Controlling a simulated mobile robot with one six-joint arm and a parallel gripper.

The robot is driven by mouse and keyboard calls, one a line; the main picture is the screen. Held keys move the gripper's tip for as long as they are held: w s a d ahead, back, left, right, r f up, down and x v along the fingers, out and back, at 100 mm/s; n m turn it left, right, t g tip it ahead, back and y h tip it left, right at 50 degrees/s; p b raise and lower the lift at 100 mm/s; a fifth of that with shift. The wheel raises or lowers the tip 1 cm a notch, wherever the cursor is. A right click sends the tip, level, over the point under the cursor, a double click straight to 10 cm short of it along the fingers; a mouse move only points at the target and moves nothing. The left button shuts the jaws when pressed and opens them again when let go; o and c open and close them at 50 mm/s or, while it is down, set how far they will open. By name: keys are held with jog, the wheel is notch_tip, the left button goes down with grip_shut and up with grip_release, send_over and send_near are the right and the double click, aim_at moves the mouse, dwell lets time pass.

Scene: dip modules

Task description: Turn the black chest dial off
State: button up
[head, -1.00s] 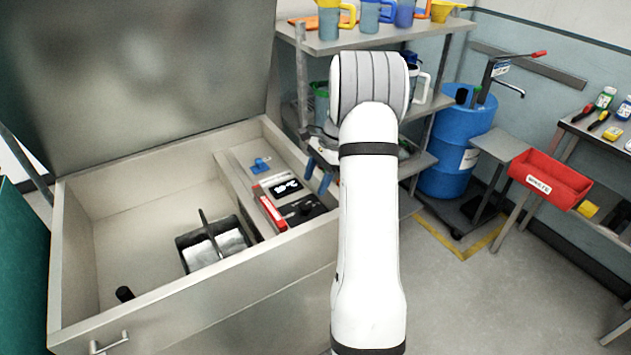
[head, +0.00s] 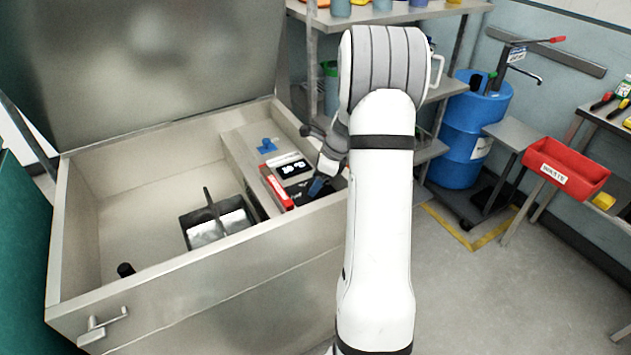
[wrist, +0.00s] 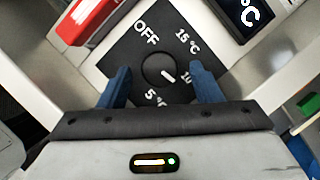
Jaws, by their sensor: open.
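The black dial (wrist: 157,69) is a round knob on a black plate (wrist: 133,52) marked OFF, 15 °C, 10 and 5 °C. Its white pointer mark aims toward the 10. My gripper (wrist: 160,72) is open, with one blue finger on each side of the knob; I cannot tell whether either finger touches it. In the head view my gripper (head: 318,186) is over the right ledge of the open metal chest (head: 180,275), and the knob is mostly hidden there.
A lit display (head: 291,168) and a red-and-white item (head: 277,187) lie beside the dial plate. A blue valve (head: 267,146) is farther back on the ledge. A dark divided holder (head: 198,232) stands inside the chest. The raised lid (head: 165,70) stands behind.

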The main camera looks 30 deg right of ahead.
jog(key=shift+w+a+f, duration=0.1)
jog(key=shift+a+f, duration=0.05)
jog(key=shift+f, duration=0.3)
jog(key=shift+c, duration=0.3)
jog(key=c, duration=0.9)
